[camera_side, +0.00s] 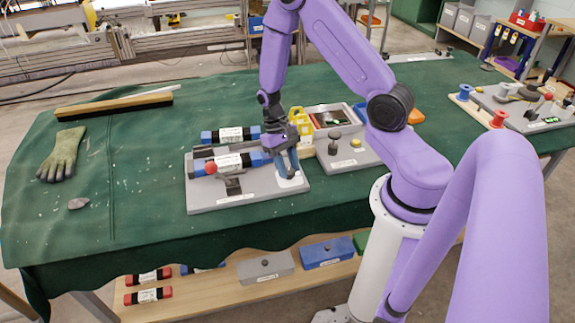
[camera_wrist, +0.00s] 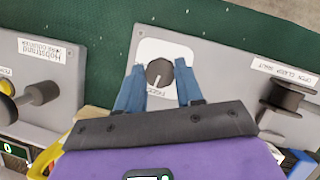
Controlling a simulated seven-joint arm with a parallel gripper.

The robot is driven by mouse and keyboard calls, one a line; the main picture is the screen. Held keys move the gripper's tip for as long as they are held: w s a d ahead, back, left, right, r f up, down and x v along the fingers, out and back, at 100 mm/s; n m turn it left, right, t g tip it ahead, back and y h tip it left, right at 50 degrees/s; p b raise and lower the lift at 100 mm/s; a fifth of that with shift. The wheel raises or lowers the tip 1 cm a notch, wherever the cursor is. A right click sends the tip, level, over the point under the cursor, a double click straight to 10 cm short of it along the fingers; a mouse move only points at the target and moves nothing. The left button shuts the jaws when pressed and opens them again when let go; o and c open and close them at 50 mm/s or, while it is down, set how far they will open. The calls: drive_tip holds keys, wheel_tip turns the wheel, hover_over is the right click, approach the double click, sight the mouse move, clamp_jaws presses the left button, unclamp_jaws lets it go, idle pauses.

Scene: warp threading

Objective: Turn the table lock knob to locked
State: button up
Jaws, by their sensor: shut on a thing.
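The lock knob (camera_wrist: 160,73) is a dark round knob on a white square plate (camera_wrist: 187,50) in the wrist view. Its white pointer line points down, toward a partly hidden label that seems to read "FREE". My gripper (camera_wrist: 161,66) has a blue finger on each side of the knob and is shut on it. In the side view my gripper (camera_side: 289,165) reaches down to the white plate (camera_side: 293,181) at the right end of the grey base (camera_side: 250,198); the knob itself is hidden there by the fingers.
A second grey board (camera_side: 345,160) with knobs stands just right. A glove (camera_side: 62,155), a brush (camera_side: 115,106) and a stone (camera_side: 78,203) lie left on the green cloth, with free room between.

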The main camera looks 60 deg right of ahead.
drive_tip(key=m+t+y, duration=0.1)
drive_tip(key=m, duration=0.3)
drive_tip(key=shift+d, duration=0.15)
drive_tip(key=m+t+y, duration=0.1)
drive_tip(key=m, duration=0.3)
drive_tip(key=shift+s, duration=0.1)
drive_tip(key=m+t, duration=0.1)
drive_tip(key=m, duration=0.3)
drive_tip(key=shift+s+d+m+t+y, duration=0.1)
drive_tip(key=shift+s+m+t+y, duration=0.05)
drive_tip(key=shift+m+t+y, duration=0.2)
drive_tip(key=shift+s+m+t, duration=0.1)
drive_tip(key=shift+m+t, duration=0.55)
drive_tip(key=shift+m, duration=0.8)
drive_tip(key=o, duration=1)
drive_tip(key=shift+o, duration=0.2)
drive_tip(key=shift+r, duration=0.15)
drive_tip(key=v, duration=1.7)
drive_tip(key=shift+s, duration=0.15)
drive_tip(key=shift+r, duration=0.1)
